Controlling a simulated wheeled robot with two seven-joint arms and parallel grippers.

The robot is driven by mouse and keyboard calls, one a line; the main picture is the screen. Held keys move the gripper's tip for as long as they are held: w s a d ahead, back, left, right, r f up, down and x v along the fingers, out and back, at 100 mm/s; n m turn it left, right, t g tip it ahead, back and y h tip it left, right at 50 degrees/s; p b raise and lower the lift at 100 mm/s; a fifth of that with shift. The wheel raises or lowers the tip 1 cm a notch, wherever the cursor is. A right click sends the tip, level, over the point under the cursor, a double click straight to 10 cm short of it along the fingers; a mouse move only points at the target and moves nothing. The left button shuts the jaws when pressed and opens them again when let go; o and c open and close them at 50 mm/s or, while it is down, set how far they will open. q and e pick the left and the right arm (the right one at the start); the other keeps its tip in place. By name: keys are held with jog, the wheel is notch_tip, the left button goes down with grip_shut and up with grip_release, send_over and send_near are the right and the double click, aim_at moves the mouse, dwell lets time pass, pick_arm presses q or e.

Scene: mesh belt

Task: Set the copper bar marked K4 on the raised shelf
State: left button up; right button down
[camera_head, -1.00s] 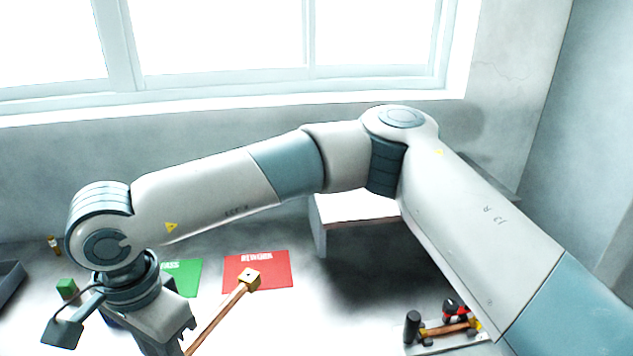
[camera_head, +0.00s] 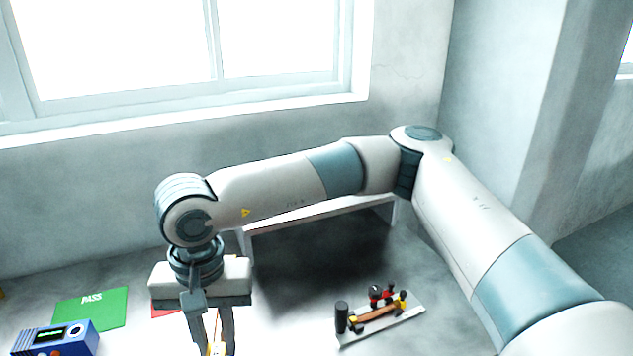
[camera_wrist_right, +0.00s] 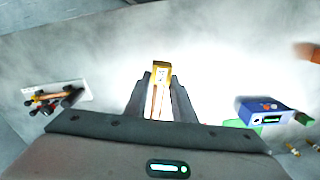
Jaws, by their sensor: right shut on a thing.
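My right gripper (camera_head: 220,345) points down at the lower edge of the head view. It is shut on a copper bar with a brass-coloured end block. In the right wrist view the bar (camera_wrist_right: 160,100) lies between the two fingers, its block toward the far end. A small dark mark shows on the block, too small to read surely. In the head view only a short part of the bar (camera_head: 216,347) shows. The raised shelf (camera_head: 330,212) is a white bench behind, partly hidden by my right arm. My left gripper is not in view.
A tray (camera_head: 412,312) with a hammer and other tools stands right of the gripper, in front of the shelf. A green PASS mat (camera_head: 107,310) and a blue device (camera_head: 60,338) are at left. A red mat (camera_head: 165,311) is mostly hidden behind the gripper.

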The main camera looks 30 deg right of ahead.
jog(key=s+d+f+n, duration=0.1)
jog(key=d+f+n, duration=0.1)
jog(key=d, duration=1.5)
jog(key=shift+n, duration=0.8)
jog(key=shift+s, duration=0.1)
